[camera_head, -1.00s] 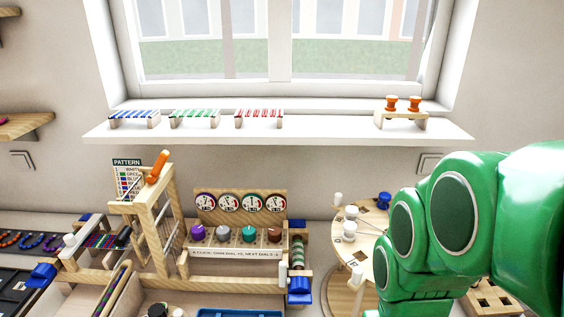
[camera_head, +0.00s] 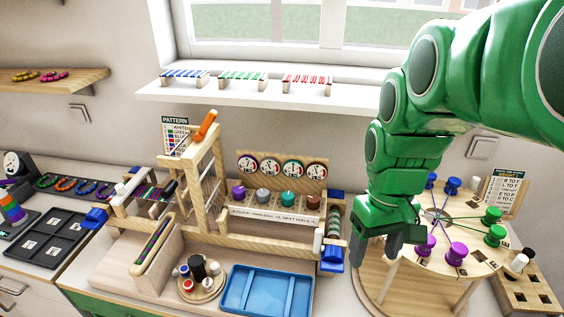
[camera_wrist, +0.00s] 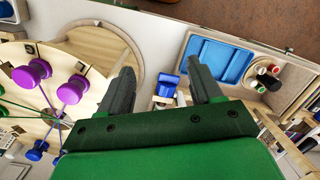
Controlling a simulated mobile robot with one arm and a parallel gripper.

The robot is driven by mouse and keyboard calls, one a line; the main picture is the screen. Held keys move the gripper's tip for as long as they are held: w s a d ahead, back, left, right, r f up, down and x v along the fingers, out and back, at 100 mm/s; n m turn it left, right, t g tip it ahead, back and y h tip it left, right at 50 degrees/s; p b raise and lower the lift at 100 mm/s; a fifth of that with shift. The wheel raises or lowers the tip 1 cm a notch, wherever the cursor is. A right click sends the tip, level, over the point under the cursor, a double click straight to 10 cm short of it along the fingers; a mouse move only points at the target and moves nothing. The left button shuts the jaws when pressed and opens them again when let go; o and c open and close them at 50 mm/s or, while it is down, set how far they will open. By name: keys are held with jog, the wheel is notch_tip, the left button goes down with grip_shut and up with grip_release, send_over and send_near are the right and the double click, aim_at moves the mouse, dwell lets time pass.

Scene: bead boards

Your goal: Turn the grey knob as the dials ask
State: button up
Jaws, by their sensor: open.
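The grey knob (camera_head: 263,195) stands on a wooden dial stand in the head view, between a purple knob (camera_head: 238,193) on its left and a teal knob (camera_head: 287,198) and a brown knob (camera_head: 312,202) on its right. A row of round dials (camera_head: 268,167) sits on the board behind the knobs. A printed strip (camera_head: 272,217) runs along the front; its text is too small to read surely. My gripper (camera_head: 375,250) is open and empty, to the right of the dial stand and apart from it. Its two fingers also show in the wrist view (camera_wrist: 160,88), where the grey knob is not visible.
A round wooden table (camera_head: 440,262) with purple, green and blue pegs stands close right of my gripper. A blue tray (camera_head: 228,300) and a wooden frame with an orange handle (camera_head: 205,126) lie to the left. A white shelf (camera_head: 330,98) hangs above the dials.

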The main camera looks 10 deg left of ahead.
jog(key=w+a+n, duration=0.5)
jog(key=w+a, duration=0.5)
jog(key=w, duration=0.4)
jog(key=n+t, duration=0.1)
jog(key=n, duration=0.5)
send_over(263, 192)
notch_tip(263, 192, down, 2)
jog(key=shift+f, duration=4.25)
jog(key=c, duration=1)
jog(key=shift+c, duration=0.2)
